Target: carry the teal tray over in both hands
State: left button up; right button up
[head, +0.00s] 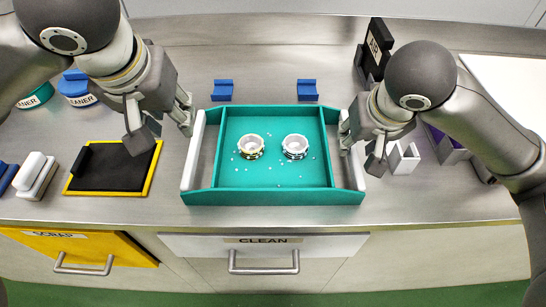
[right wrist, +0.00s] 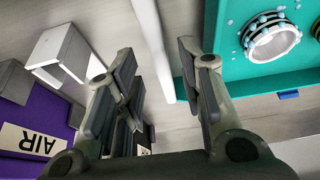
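The teal tray (head: 274,197) sits on the steel counter in the middle of the head view, with a white bar (head: 192,155) along its left side and another (head: 357,160) along its right. Two ring-shaped parts, a left one (head: 251,146) and a right one (head: 295,146), stand in its middle section among small pale bits. My left gripper (head: 165,127) is open above the left bar, one finger near it. My right gripper (head: 361,150) is open at the right bar; in the right wrist view the white bar (right wrist: 152,45) shows beyond the gap between its spread fingers. Contact cannot be told.
Two blue blocks (head: 223,90) (head: 307,90) stand behind the tray. A black pad in a yellow frame (head: 112,168) lies left. A white bracket (head: 403,160) and a purple AIR bin (head: 440,140) stand right. Drawers marked SCRAP (head: 75,245) and CLEAN (head: 262,247) are below.

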jog(key=v, duration=0.7)
jog(key=shift+r, duration=0.35)
jog(key=shift+s, duration=0.15)
